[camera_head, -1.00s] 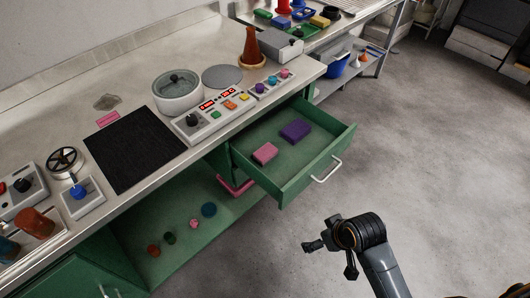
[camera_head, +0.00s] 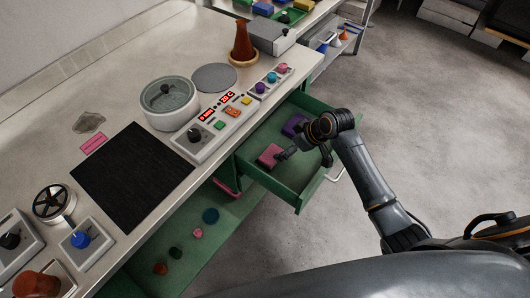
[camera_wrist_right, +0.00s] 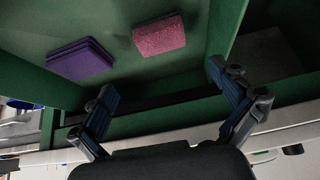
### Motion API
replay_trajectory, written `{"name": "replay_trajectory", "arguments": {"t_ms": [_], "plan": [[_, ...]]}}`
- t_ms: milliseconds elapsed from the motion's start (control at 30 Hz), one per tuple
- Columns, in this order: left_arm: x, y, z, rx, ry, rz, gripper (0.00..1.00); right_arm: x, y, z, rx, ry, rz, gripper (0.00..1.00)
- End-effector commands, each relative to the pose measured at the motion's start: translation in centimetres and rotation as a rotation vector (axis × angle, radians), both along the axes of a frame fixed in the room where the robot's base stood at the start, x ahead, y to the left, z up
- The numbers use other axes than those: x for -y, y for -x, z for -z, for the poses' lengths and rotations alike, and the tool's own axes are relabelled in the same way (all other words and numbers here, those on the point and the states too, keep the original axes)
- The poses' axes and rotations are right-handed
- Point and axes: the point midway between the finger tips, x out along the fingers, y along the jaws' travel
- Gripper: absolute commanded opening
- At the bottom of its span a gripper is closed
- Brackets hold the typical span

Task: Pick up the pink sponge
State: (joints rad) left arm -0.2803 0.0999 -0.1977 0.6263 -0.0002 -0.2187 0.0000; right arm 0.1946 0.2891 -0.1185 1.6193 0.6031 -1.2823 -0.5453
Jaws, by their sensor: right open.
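The pink sponge (camera_head: 270,156) lies flat in the open green drawer (camera_head: 272,182), near its left side. It also shows in the right wrist view (camera_wrist_right: 159,36), beyond the fingertips and apart from them. My right gripper (camera_head: 299,157) is over the drawer, to the right of the sponge in the head view. In the right wrist view its two fingers (camera_wrist_right: 162,82) are spread wide with nothing between them. My left gripper is not in view.
The drawer's walls stand around the sponges. The counter above holds a control panel (camera_head: 221,128), a round pot (camera_head: 168,104) and a black mat (camera_head: 132,176). A shelf below holds several small knobs (camera_head: 196,233). The floor at right is clear.

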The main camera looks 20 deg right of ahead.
Motion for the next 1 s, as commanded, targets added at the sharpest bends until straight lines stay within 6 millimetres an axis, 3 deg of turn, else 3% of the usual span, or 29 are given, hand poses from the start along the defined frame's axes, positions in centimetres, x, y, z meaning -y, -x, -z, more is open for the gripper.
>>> {"name": "replay_trajectory", "arguments": {"t_ms": [200,300,567,700,1000], "plan": [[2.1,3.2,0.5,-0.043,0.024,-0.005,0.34,-1.6,-1.8,3.8,-0.004,-0.002,0.001,1.00],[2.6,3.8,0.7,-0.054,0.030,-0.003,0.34,-2.1,-2.4,5.0,-0.003,-0.002,0.001,1.00],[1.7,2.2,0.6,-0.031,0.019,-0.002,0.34,-2.7,-3.1,6.6,-0.002,-0.001,0.001,1.00],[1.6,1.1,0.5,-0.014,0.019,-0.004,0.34,-3.6,-3.8,8.3,-0.003,-0.003,0.001,1.00],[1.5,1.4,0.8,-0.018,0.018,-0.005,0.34,-4.2,-4.8,10.3,0.000,0.001,0.001,1.00]]}}
